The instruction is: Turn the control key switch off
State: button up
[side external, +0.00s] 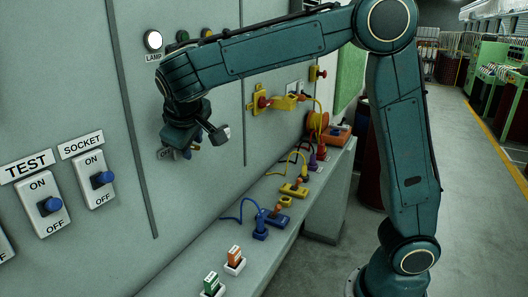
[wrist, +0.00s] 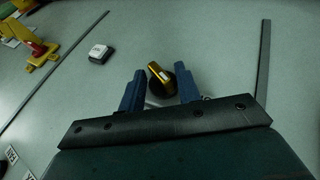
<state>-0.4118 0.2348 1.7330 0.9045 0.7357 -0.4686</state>
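The control key switch (wrist: 160,77) shows in the wrist view as a yellow key on a round black base, mounted on the grey panel. My gripper (wrist: 157,90) has its two blue fingers apart, one on each side of the key, with visible gaps. In the side external view my gripper (side external: 182,141) is close to the panel and covers most of the switch.
Yellow switch parts with a red knob (side external: 262,101) stick out right of my gripper. The TEST switch (side external: 48,205) and SOCKET switch (side external: 101,178) are at left. A ledge (side external: 217,243) with plugs, cables and small blocks runs below. A lit lamp (side external: 153,40) is above.

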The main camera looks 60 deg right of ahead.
jog(key=shift+d+r+y, duration=0.1)
jog(key=shift+d+y, duration=0.1)
jog(key=shift+y, duration=0.8)
jog(key=shift+d+m+y, duration=0.2)
jog(key=shift+m+y, duration=0.1)
jog(key=shift+y, duration=0.65)
jog(key=shift+d+m+y, duration=0.15)
jog(key=shift+m+y, duration=0.15)
jog(key=shift+y, duration=0.65)
jog(key=v, duration=1.4)
jog(key=s+f, duration=0.7)
jog(key=s, duration=0.4)
jog(key=s+f+t, duration=0.1)
jog(key=s+f, duration=0.7)
jog(key=s, duration=0.3)
jog(key=shift+d, duration=0.4)
jog(key=shift+f, duration=0.1)
